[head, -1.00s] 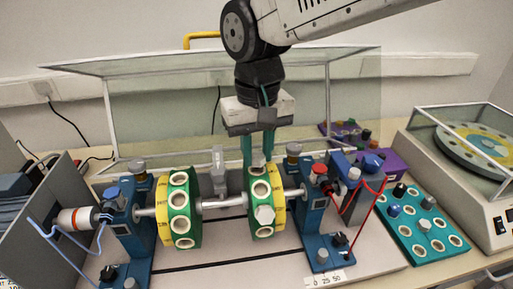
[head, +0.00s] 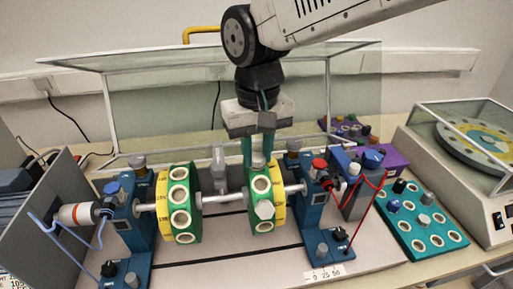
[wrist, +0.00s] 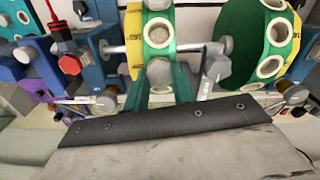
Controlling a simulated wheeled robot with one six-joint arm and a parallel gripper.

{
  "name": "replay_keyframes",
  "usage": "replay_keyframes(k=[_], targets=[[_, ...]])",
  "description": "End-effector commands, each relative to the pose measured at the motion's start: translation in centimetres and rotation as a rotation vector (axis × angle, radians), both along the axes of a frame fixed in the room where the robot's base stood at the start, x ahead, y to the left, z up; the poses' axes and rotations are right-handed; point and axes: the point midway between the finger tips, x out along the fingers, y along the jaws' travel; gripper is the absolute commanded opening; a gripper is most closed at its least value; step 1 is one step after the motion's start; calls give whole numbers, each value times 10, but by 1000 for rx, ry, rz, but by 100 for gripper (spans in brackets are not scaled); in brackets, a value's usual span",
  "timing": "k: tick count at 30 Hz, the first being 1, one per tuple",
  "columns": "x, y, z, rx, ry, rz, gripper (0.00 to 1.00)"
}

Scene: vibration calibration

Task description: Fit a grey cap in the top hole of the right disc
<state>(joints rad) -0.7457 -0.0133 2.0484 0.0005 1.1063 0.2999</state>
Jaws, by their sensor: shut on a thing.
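The right disc (head: 251,208) has a green rim with white-ringed holes and yellow side bands; it also shows in the wrist view (wrist: 144,15). The held cap (wrist: 160,72) shows between the fingers in the wrist view. It is at the top hole, which is hidden; I cannot tell how deep it sits.
The left disc (head: 197,205) shares the shaft (head: 224,199). Blue bearing stands (head: 313,205) flank the discs. A teal tray (head: 410,229) at right holds a few caps and several empty holes. A clear raised cover (head: 330,95) stands behind, and a red cable (head: 372,208) hangs at right.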

Motion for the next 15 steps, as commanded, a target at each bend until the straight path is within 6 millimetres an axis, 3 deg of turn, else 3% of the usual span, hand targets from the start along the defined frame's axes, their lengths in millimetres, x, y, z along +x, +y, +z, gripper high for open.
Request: replay_keyframes(k=[7, 8, 10, 15], targets=[[0, 0, -4, 0, 0, 0, 5], [0, 0, -4, 0, 0, 0, 33], [0, 0, -3, 0, 0, 0, 51], [0, 0, -3, 0, 0, 0, 51]])
